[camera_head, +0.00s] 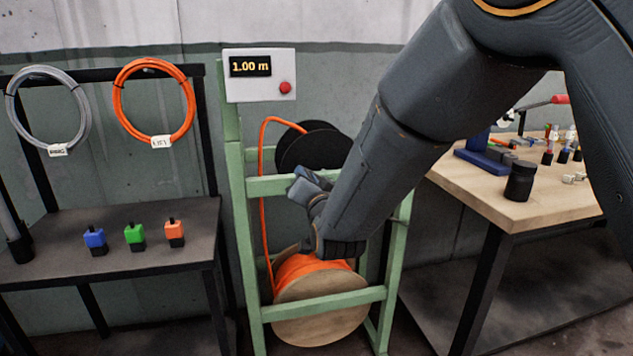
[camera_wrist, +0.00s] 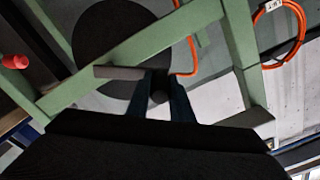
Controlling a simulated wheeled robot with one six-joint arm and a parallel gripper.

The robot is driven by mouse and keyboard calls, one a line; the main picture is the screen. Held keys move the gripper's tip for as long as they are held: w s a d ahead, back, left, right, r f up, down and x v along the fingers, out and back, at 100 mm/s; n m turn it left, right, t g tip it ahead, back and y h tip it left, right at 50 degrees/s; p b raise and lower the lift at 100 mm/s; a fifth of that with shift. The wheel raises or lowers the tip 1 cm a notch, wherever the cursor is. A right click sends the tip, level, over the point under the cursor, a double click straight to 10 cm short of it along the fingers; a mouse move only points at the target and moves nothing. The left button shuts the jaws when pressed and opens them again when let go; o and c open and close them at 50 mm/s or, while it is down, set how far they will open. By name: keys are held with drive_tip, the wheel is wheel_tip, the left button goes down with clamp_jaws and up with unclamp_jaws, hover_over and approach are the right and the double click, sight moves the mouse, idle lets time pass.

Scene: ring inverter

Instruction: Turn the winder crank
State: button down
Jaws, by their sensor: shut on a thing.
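The winder is a black reel (camera_head: 322,145) in a green frame (camera_head: 240,200). Its black disc (camera_wrist: 95,45) fills the upper left of the wrist view. A grey crank bar (camera_wrist: 115,72) crosses in front of the disc there. My gripper (camera_head: 305,187) is in front of the frame, just below the reel. In the wrist view my gripper (camera_wrist: 160,92) is shut on the dark crank handle (camera_wrist: 159,96), with one finger on each side. The head view does not show the handle clearly. The display (camera_head: 250,66) reads 1.00 m.
A red button (camera_head: 285,87) sits beside the display. Orange cable (camera_head: 263,190) runs up from a wooden spool (camera_head: 320,305) below. A dark table (camera_head: 150,240) with small coloured blocks stands at left. A wooden workbench (camera_head: 500,205) with a black jar (camera_head: 520,182) stands at right.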

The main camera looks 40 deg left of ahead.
drive_tip(key=shift+w+d+r, duration=0.1)
drive_tip(key=shift+w+r, duration=0.05)
drive_tip(key=shift+r, duration=0.1)
drive_tip(key=c, duration=1.6)
unclamp_jaws()
drive_tip(key=shift+o, duration=0.2)
drive_tip(key=v, duration=0.8)
